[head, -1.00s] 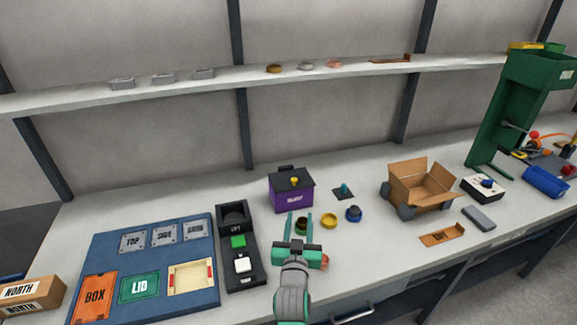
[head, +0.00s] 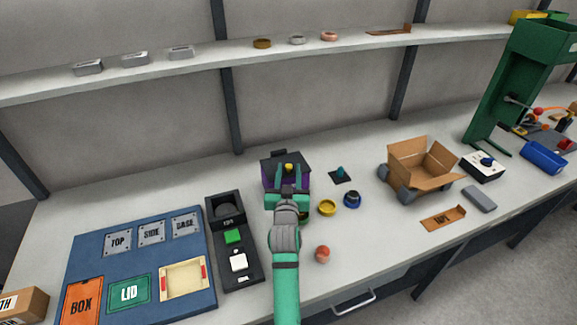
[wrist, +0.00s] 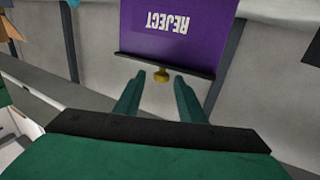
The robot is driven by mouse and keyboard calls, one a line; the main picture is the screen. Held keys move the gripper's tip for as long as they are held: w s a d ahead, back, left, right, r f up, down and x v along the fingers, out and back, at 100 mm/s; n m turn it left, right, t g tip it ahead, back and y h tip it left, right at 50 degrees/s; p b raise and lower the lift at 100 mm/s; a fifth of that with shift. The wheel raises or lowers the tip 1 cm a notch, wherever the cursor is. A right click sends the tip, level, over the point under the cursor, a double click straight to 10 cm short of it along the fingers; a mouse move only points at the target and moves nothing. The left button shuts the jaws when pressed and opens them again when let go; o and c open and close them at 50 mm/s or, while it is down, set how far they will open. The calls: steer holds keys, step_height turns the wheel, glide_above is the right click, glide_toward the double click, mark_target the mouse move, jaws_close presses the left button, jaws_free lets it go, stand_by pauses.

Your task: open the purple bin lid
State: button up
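The purple bin (head: 266,180) stands on the bench with its dark lid (head: 270,161) shut and a yellow knob (head: 289,167) on the lid.
A yellow ring (head: 327,208), a blue ring (head: 352,200) and a small teal peg on a dark plate (head: 340,175) lie right of the bin. A black station (head: 228,208) stands left. An open cardboard box (head: 420,168) is farther right.

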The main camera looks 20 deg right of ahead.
mark_target(285, 162)
steer(key=shift+x, duration=1.45)
jaws_close()
